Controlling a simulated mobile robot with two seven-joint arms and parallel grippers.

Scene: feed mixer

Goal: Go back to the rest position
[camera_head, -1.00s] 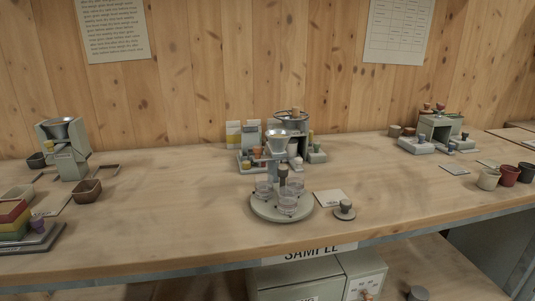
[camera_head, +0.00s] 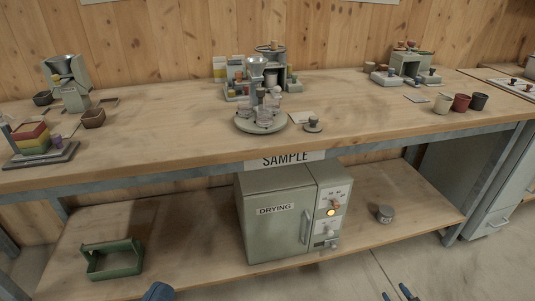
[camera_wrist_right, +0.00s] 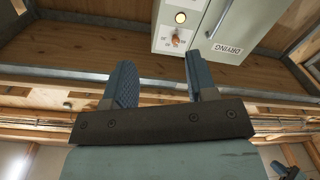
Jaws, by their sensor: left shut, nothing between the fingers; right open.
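My left gripper (camera_head: 158,291) shows at the bottom edge of the head view as blue fingertips held together, with nothing seen between them. My right gripper (camera_head: 400,292) shows at the bottom edge, further right, with two blue fingertips apart. In the right wrist view the right gripper (camera_wrist_right: 162,80) has its two blue fingers spread and empty. Both grippers are in front of the bench and touch nothing that I can see. The rest of both arms is out of the head view.
A grey-green drying cabinet (camera_head: 276,222), door shut and yellow lamp lit, stands on the lower shelf (camera_head: 190,222).

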